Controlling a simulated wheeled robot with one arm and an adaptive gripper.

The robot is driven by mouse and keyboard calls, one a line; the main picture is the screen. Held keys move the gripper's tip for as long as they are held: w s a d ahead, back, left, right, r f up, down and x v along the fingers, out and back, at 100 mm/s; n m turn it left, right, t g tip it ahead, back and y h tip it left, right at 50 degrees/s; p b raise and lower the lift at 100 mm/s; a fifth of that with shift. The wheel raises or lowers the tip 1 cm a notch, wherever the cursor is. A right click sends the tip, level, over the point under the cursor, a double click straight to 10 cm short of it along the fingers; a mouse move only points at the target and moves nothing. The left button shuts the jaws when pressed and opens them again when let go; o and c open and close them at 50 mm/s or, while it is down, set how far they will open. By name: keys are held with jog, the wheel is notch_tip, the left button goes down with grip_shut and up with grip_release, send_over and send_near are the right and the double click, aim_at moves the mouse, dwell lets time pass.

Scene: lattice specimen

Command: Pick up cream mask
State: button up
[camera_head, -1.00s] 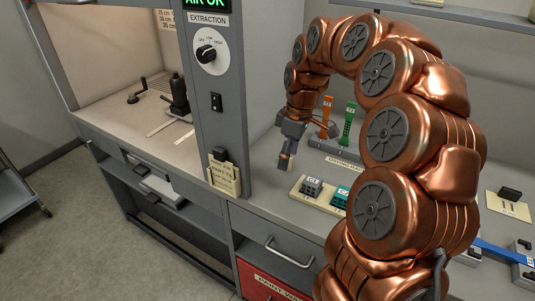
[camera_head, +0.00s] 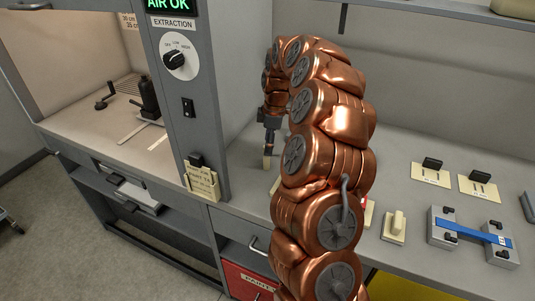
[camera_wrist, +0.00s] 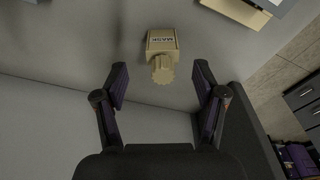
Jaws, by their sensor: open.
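In the wrist view the cream mask (camera_wrist: 161,43) is a small block labelled MASK with a ridged round end facing my gripper. It lies ahead of and roughly centred between the fingers, against a grey surface. My gripper (camera_wrist: 161,66) is open, its two dark purple-black fingers apart on either side with nothing held.
A cream labelled holder (camera_head: 202,182) is on the grey post. My arm covers the middle of the counter. To the right are cream plates with black pieces (camera_head: 430,174), a cream block (camera_head: 395,226) and a blue bar (camera_head: 474,231) on grey blocks.

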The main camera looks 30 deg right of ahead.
jog(key=f+p, duration=0.1)
jog(key=f, duration=0.1)
jog(key=f+p, duration=0.1)
jog(key=f, duration=0.1)
jog(key=shift+w+a+f, duration=0.1)
jog(key=shift+w+a, duration=0.05)
jog(key=shift+a, duration=0.25)
jog(key=shift+w+f, duration=0.1)
jog(key=shift+f, duration=0.3)
jog(key=c, duration=0.9)
jog(key=shift+r, duration=0.1)
